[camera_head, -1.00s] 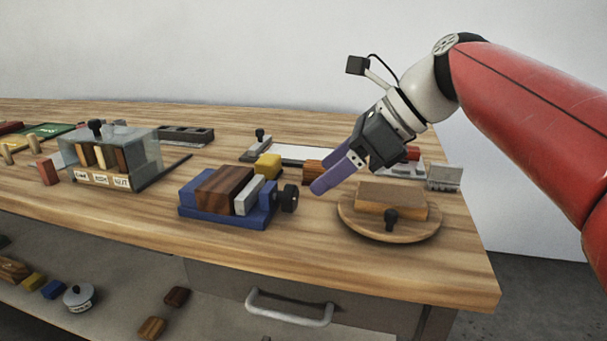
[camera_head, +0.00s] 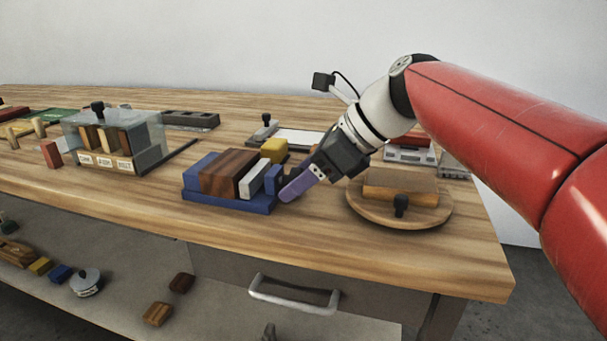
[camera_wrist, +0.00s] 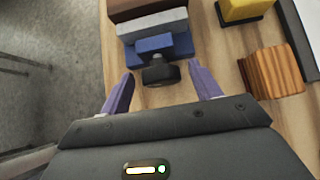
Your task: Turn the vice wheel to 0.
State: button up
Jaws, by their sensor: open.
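The blue vice (camera_head: 233,202) sits on the workbench with a dark brown wooden block (camera_head: 229,173) and a light grey jaw piece (camera_head: 254,181) in it. In the wrist view the black vice wheel (camera_wrist: 160,73) sticks out from the blue end plate (camera_wrist: 158,44). My gripper (camera_wrist: 160,92) is open, with one purple finger on each side of the wheel and the fingertips near it. I see no contact. In the head view my gripper (camera_head: 283,190) is at the vice's right end and hides the wheel. No number on the wheel is readable.
A round wooden board (camera_head: 378,213) with a block and black knob stands to the right. A yellow block (camera_head: 273,150) is behind the vice. A striped wooden block (camera_wrist: 270,72) lies right of my gripper. A clear-covered box (camera_head: 150,155) stands left.

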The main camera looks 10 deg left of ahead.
jog(key=c, duration=1)
jog(key=shift+b, duration=0.3)
jog(key=t+b, duration=0.1)
jog(key=n+t+b, duration=0.1)
jog(key=t+b, duration=0.1)
jog(key=shift+s+f+n+t+b, duration=0.3)
jog(key=shift+n+b, duration=0.1)
jog(key=n+t+b, duration=0.1)
jog(key=t+b, duration=0.1)
jog(key=b, duration=0.1)
jog(key=shift+s, duration=0.15)
jog(key=shift+r+n+t, duration=0.1)
jog(key=shift+n+t, duration=0.2)
jog(key=o, duration=1)
